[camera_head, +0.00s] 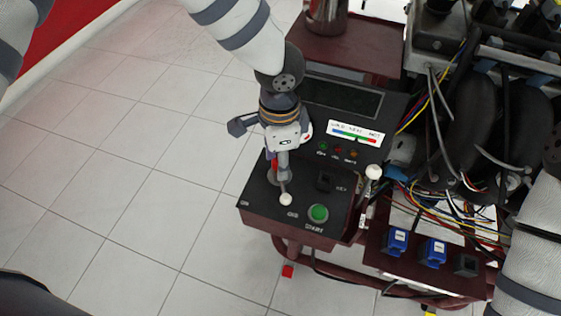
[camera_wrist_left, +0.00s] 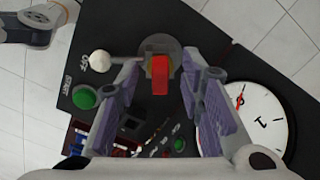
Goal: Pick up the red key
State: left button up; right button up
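The red key (camera_wrist_left: 160,76) stands in a round fitting on the dark control panel, in the middle of the left wrist view. In the head view only a small red part of it (camera_head: 274,164) shows beside my left gripper (camera_head: 278,168), which hides the rest. My left gripper (camera_wrist_left: 160,88) points down at the panel. Its two fingers are apart, one on each side of the key, with visible gaps. My right arm comes in at the right edge of the head view, but its gripper is out of view.
A white-knobbed lever (camera_head: 286,199) and a green start button (camera_head: 319,213) are close by on the panel (camera_head: 262,203). A second white knob (camera_head: 373,172) rises at the right. The engine and loose wires (camera_head: 470,110) crowd the right side. Tiled floor at left is clear.

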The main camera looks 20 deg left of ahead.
pick_arm(q)
jog(key=shift+f, duration=0.1)
jog(key=shift+c, duration=0.6)
grip_shut()
